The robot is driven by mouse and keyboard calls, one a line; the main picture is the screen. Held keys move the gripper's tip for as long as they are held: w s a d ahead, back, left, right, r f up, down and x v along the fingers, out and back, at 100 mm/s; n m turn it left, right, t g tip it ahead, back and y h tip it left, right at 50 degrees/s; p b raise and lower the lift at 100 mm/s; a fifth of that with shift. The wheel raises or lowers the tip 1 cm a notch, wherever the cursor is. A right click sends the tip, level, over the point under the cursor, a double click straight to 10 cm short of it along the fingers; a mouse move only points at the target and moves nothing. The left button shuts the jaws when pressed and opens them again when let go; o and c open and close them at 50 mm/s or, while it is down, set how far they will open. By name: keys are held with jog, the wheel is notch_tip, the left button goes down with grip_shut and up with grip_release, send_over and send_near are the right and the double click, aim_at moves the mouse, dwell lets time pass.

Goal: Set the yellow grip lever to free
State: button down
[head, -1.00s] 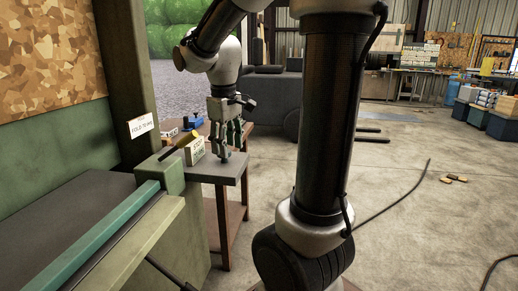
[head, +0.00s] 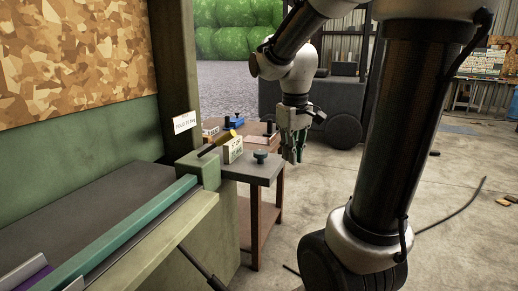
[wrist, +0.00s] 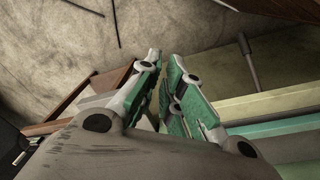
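The yellow grip lever (head: 231,134) sits on the bench-end fixture in the head view, its dark bar running down to the left. It stands just above a small pale labelled block (head: 233,151), whose lettering is too small to read surely. My gripper (head: 296,158) hangs fingers down to the right of the lever, clear of it and beyond the bench corner. In the wrist view, my gripper's green-padded fingers (wrist: 166,58) have a narrow gap with nothing between them. I cannot make out the lever in the wrist view.
A dark round knob (head: 260,156) stands on the grey bench plate between lever and gripper. A blue device (head: 235,121) sits behind. A white sign (head: 184,122) hangs on the post (head: 176,70). A teal rail (head: 120,230) runs along the near bench. Floor at right is mostly open.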

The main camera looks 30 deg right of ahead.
jog(key=s+d+f+m+g+y, duration=0.1)
jog(key=s+d+f+m+y, duration=0.1)
jog(key=d+f+m, duration=0.25)
jog(key=m+t+y, duration=0.8)
jog(key=m+t, duration=0.2)
jog(key=m, duration=1.2)
send_near(216, 145)
jog(key=shift+w+f, duration=0.4)
jog(key=shift+f, duration=0.3)
jog(key=shift+w+f, duration=0.4)
jog(key=shift+f, duration=0.3)
jog(key=shift+w+f, duration=0.4)
jog(key=shift+f, duration=0.3)
jog(key=shift+r, duration=0.1)
